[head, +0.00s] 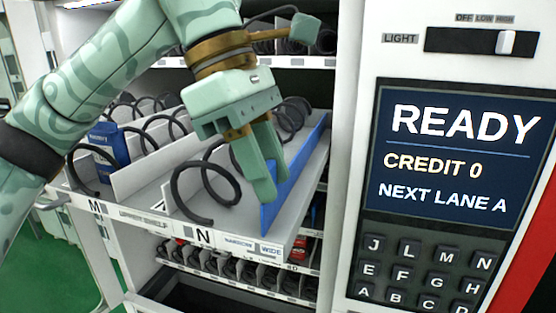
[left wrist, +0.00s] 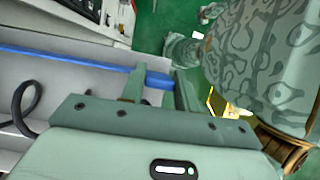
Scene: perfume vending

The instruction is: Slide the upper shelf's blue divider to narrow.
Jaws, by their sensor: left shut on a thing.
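The blue divider (head: 298,176) stands upright along the right side of the pulled-out upper shelf (head: 150,205). Its front end is above the WIDE label (head: 271,250); the NARROW label (head: 238,242) is just to the left. My left gripper (head: 262,190) comes down from above and is shut on the divider near its front end. In the left wrist view the blue divider (left wrist: 70,57) runs in from the left to the fingers of my left gripper (left wrist: 158,88). The fingers hide part of the divider. My right gripper is not in view.
Black spiral coils (head: 205,193) stand in lane N, left of the divider. A blue box (head: 108,146) stands in lane M. Another shelf with small items lies below. The control panel (head: 450,150) with READY screen and light slider (head: 505,43) rises close on the right.

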